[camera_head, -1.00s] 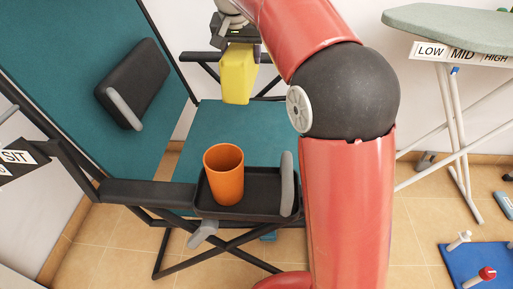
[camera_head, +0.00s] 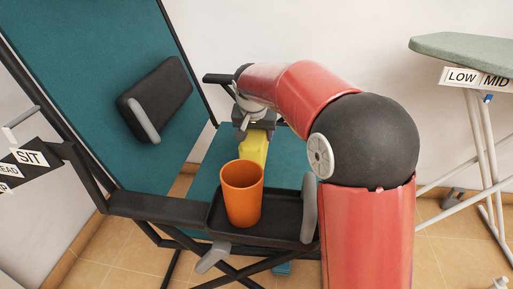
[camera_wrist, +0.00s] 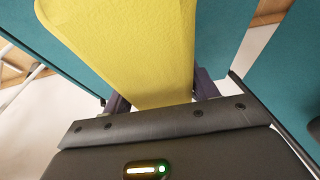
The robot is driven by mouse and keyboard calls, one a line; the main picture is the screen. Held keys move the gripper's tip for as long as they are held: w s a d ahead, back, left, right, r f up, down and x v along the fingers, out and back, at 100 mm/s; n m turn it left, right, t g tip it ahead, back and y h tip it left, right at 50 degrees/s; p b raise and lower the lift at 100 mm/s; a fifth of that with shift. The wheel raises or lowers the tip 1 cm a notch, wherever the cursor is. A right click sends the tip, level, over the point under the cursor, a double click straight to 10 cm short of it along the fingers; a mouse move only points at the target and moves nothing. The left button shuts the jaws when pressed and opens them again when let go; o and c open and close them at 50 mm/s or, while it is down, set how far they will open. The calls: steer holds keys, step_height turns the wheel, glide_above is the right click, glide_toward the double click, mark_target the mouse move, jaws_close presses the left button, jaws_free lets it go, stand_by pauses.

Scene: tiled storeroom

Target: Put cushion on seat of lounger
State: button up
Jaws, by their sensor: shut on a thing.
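The lounger has a teal backrest (camera_head: 100,80) and a teal seat (camera_head: 206,172). My gripper (camera_head: 254,135) points down over the seat, behind the tray. It is shut on the yellow cushion (camera_head: 254,148), which hangs below it. The orange cup hides the cushion's lower part in the head view, so I cannot tell whether it touches the seat. In the wrist view the cushion (camera_wrist: 140,45) sits between the two dark fingers (camera_wrist: 160,95), with teal fabric on both sides.
An orange cup (camera_head: 242,195) stands on the black side tray (camera_head: 285,225) in front of the seat. A grey lever (camera_head: 308,205) rises at the tray's right. A black headrest pad (camera_head: 160,95) is on the backrest. An ironing board (camera_head: 470,50) stands at the right.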

mark_target(256, 143)
steer(key=shift+f+b, duration=0.4)
steer(key=shift+f, duration=1.7)
steer(key=shift+f, duration=0.15)
steer(key=o, duration=1)
steer(key=shift+o, duration=0.2)
steer(key=shift+s+r, duration=0.1)
steer(key=shift+r, duration=0.35)
steer(key=p+v, duration=0.2)
steer(key=v, duration=0.9)
steer(key=shift+a+r, duration=0.1)
steer(key=shift+r, duration=0.15)
